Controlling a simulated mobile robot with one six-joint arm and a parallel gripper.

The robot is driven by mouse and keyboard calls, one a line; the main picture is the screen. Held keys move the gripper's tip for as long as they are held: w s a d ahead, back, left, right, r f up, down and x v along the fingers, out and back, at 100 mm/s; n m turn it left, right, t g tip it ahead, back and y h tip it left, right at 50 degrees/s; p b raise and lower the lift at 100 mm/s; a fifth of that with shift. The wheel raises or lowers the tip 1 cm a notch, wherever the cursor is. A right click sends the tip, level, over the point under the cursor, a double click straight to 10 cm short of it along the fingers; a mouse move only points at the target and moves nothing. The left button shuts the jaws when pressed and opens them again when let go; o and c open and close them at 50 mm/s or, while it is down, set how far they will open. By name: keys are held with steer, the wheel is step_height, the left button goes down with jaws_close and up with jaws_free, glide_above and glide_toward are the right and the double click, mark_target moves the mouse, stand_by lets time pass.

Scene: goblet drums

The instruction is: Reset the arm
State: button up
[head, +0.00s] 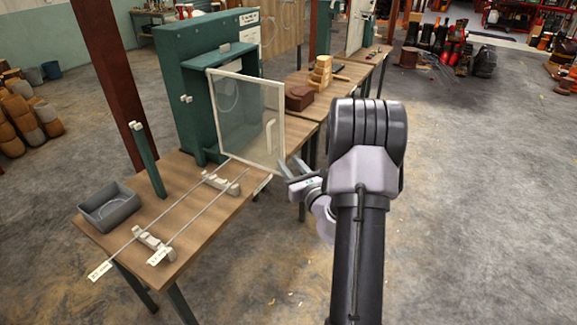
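My gripper (292,169) is at the end of my arm, just right of the near workbench and in front of the glass door's lower right corner in the picture. Its two fingers point up and left with a gap between them, and nothing shows between them. It looks open and empty. My arm is bent, and its dark upper link and joint cover part of the view right of the gripper. Whether the fingers touch the bench or door cannot be told.
A workbench (189,224) holds a green cabinet (180,87) with its framed glass door (243,118) swung open, a grey bin (109,206), a green post (148,160) and two thin rods on blocks. A wooden block stack (321,74) stands behind. Open floor (480,200) lies right.

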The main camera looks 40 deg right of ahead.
steer(key=shift+w+d, duration=0.1)
steer(key=shift+w, duration=0.05)
steer(key=w+a+r+n+y, duration=0.2)
steer(key=a+r+n+y, duration=0.25)
steer(key=a, duration=0.45)
steer(key=w+a+r+n+y, duration=0.25)
steer(key=a+n+y, duration=0.2)
steer(key=a, duration=0.45)
steer(key=s+a+r+n+g+y, duration=0.1)
steer(key=s+a+n+g+y, duration=0.15)
steer(key=a, duration=0.35)
steer(key=s+a+r+n+g+y+b, duration=0.1)
steer(key=s+a+r+n+y, duration=0.15)
steer(key=a, duration=0.25)
steer(key=s+a+n+g+y, duration=0.1)
steer(key=a+n+g, duration=0.1)
steer(key=a+n, duration=0.3)
steer(key=s+a+f+n+g+h+b, duration=0.1)
steer(key=s+a+f+n+g, duration=0.1)
steer(key=s+a+n+g, duration=0.8)
steer(key=s+d+n+t+h, duration=0.4)
steer(key=s+n+h, duration=0.2)
steer(key=s, duration=0.6)
steer(key=shift+s+d+f+h+b, duration=0.2)
steer(key=shift+d+f+h+b, duration=0.05)
steer(key=shift+h+b, duration=0.2)
